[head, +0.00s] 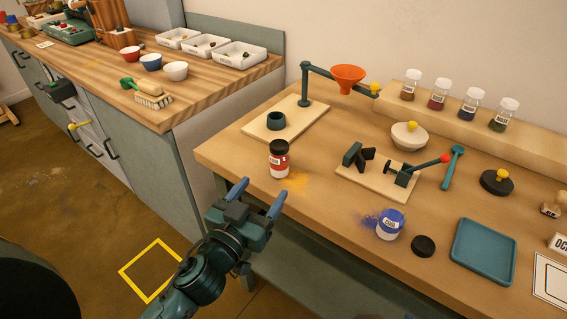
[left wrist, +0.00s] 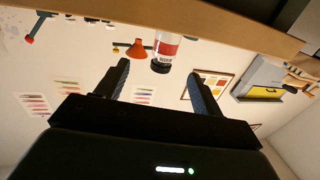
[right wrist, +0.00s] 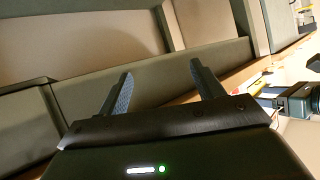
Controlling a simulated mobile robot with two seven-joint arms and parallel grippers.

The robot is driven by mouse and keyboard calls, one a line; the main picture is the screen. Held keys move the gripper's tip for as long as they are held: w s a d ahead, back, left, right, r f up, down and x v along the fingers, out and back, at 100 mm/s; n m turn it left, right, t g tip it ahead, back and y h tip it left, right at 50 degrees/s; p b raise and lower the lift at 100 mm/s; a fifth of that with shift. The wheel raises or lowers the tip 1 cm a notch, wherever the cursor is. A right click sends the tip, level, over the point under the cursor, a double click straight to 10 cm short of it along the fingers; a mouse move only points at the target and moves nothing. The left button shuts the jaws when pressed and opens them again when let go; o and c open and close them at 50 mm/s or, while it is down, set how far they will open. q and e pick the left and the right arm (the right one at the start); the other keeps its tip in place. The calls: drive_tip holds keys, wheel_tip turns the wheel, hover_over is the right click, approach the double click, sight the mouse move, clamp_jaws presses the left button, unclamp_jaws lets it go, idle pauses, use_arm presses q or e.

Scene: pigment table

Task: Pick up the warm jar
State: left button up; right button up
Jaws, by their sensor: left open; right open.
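The warm jar, a small jar with a red and white label and a dark lid (head: 279,160), stands upright on the front left of the wooden table (head: 330,215). My left gripper (head: 258,195) is open and empty just in front of the table edge, its fingers pointing towards the jar but apart from it. In the left wrist view the jar (left wrist: 166,47) appears upside down, beyond and between the two fingertips (left wrist: 158,70). My right gripper (right wrist: 160,70) is open and empty in its own wrist view, facing drawer-like panels; it does not show in the head view.
A blue-labelled jar (head: 389,224) lies to the right in spilled blue powder, beside a black lid (head: 423,246) and a teal tray (head: 484,252). Orange powder (head: 298,180) lies by the warm jar. A stand with an orange funnel (head: 348,76) is behind it.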

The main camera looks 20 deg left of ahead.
sight(278, 166)
use_arm(q)
drive_tip(key=w, duration=0.2)
drive_tip(key=w+p, duration=0.1)
drive_tip(key=w, duration=0.2)
drive_tip(key=w+d, duration=0.1)
drive_tip(key=w, duration=0.1)
drive_tip(key=shift+w, duration=0.4)
drive_tip(key=shift+w+p, duration=0.6)
drive_tip(key=shift+w, duration=2.05)
use_arm(e)
drive_tip(key=shift+s+r, duration=0.1)
drive_tip(key=shift+r, duration=0.45)
use_arm(q)
drive_tip(key=shift+c, duration=0.5)
